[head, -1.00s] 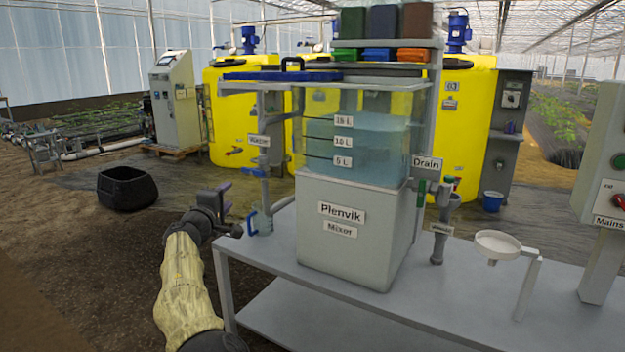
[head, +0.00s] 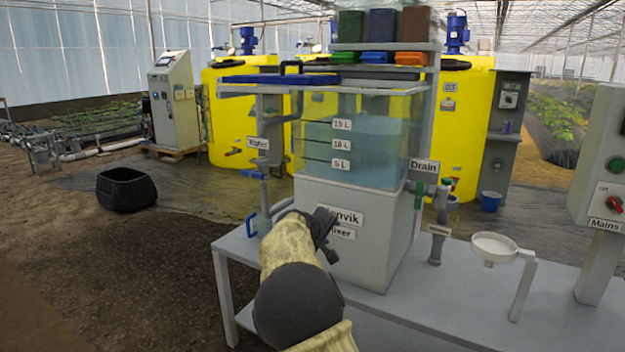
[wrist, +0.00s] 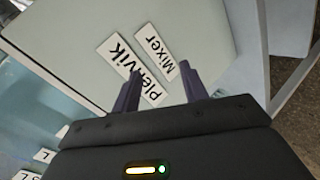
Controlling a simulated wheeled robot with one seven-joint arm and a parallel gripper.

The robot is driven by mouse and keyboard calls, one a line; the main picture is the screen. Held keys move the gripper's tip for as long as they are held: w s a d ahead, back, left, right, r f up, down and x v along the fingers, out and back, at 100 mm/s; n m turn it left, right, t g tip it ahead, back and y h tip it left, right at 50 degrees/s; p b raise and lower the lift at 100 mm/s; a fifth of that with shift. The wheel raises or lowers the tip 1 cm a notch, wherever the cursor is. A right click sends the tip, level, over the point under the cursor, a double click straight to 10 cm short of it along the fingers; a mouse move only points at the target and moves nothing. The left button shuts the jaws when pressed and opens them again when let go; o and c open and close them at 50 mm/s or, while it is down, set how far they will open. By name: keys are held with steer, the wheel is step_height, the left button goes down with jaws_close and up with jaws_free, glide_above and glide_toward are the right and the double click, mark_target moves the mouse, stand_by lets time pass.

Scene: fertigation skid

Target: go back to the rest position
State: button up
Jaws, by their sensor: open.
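My gripper (head: 328,228) is in front of the mixer's grey base in the head view, covering part of its name label. In the wrist view my gripper (wrist: 158,88) has its two fingers apart with nothing between them, pointing toward the mixer base (wrist: 200,25) and its "Plenvik" (wrist: 118,55) and "Mixer" (wrist: 155,50) labels. I cannot tell how far the fingertips are from the base.
The mixer tank (head: 365,140) holds bluish liquid and stands on a grey bench (head: 455,300). The water pipe (head: 262,185) is left of it; the drain valve (head: 420,190) and a white funnel (head: 495,245) are right. A black tub (head: 127,190) sits on the floor at left.

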steer(key=s+d+f+m+g+y+p, duration=0.1)
steer(key=s+d+f+m+g, duration=0.1)
steer(key=s+d+f, duration=0.35)
steer(key=s+d+f+m+g+y, duration=0.1)
steer(key=s+d+f+m+g, duration=0.15)
steer(key=s+d, duration=0.5)
steer(key=s+a+f+m+g+y+p, duration=0.1)
steer(key=s+f+m+g+y, duration=0.1)
steer(key=s, duration=1.2)
steer(key=s+a+f+m+g+y+p, duration=0.1)
steer(key=s+m+g+y, duration=0.1)
steer(key=s, duration=1.2)
step_height(320, 180, up, 38)
steer(key=p, duration=3.7)
steer(key=shift+s, duration=0.15)
steer(key=shift+f+t, duration=0.1)
steer(key=shift+t, duration=0.15)
steer(key=shift+c, duration=0.4)
